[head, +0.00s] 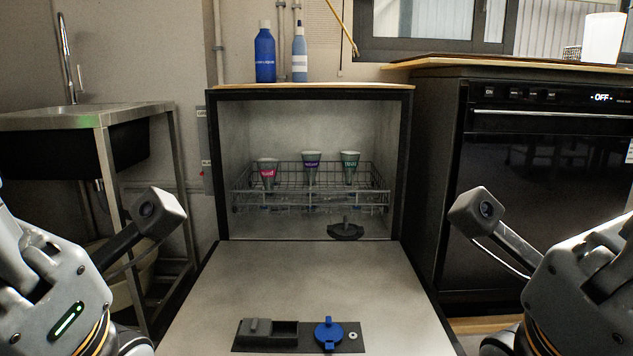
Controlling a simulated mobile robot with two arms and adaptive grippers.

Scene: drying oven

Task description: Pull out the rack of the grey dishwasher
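The grey dishwasher (309,92) stands in the middle of the head view. Its door (310,275) is folded down flat towards me. The wire rack (310,198) sits inside the chamber, behind the open door. Three cups with coloured labels stand in the rack: a pink one (267,172), a purple one (311,168) and a green one (350,167). My left and right arms come in at the lower corners, on either side of the door and well short of the rack. The fingers of both grippers are outside the picture.
A dark spray arm (345,231) lies on the chamber floor below the rack. The door carries a blue cap (328,333). Two blue bottles, one plain (265,55) and one striped (300,55), stand on top. A sink (85,115) is left, a black oven (545,190) right.

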